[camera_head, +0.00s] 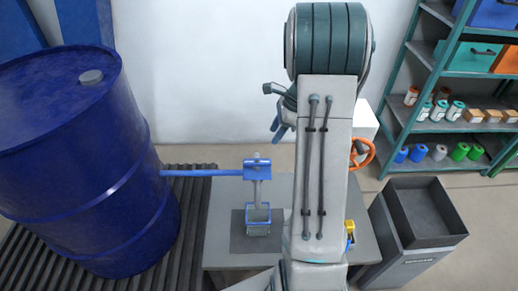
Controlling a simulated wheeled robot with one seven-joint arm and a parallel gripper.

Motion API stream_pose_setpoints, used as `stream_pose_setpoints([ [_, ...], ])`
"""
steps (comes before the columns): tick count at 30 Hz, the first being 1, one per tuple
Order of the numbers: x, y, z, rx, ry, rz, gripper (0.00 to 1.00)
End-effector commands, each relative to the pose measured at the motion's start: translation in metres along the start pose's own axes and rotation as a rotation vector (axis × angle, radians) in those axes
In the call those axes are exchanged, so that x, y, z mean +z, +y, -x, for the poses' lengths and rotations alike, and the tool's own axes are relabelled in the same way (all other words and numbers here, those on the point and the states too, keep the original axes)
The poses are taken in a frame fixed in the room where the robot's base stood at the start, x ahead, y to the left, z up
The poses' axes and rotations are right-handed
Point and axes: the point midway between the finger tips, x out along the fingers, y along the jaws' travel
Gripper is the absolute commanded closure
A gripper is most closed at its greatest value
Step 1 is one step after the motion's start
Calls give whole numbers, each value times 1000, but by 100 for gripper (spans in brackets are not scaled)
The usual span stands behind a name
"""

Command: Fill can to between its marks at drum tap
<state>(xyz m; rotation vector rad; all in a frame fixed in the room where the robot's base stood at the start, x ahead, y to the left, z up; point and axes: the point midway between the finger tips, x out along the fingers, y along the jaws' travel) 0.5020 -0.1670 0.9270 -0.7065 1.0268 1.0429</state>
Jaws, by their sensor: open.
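A blue drum (80,160) stands at the left. A blue pipe (205,173) runs right from beside it to a tap with a blue plate (257,169) and a grey spout. A small clear can with blue bands (258,218) stands upright under the spout, on a dark mat (238,238). Its marks and any liquid level are too small to make out. My gripper (279,126) shows partly behind my arm, above and right of the tap. Its dark blue fingers are apart and hold nothing I can see. It is clear of the can.
The grey table (218,211) bears the mat; my arm hides its right part. A yellow item (349,233) sits at its right edge. An orange wheel (366,152) is on a white box behind. A grey bin (420,215) and loaded shelves (440,125) stand right.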

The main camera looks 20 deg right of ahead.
Motion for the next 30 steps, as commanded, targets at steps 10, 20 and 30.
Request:
stream_pose_setpoints([
  [10,-2,-2,-43,4,-5,-26,58],
  [20,-2,-2,-110,2,-4,-24,58],
  [30,-2,-3,-137,-1,-3,-23,58],
])
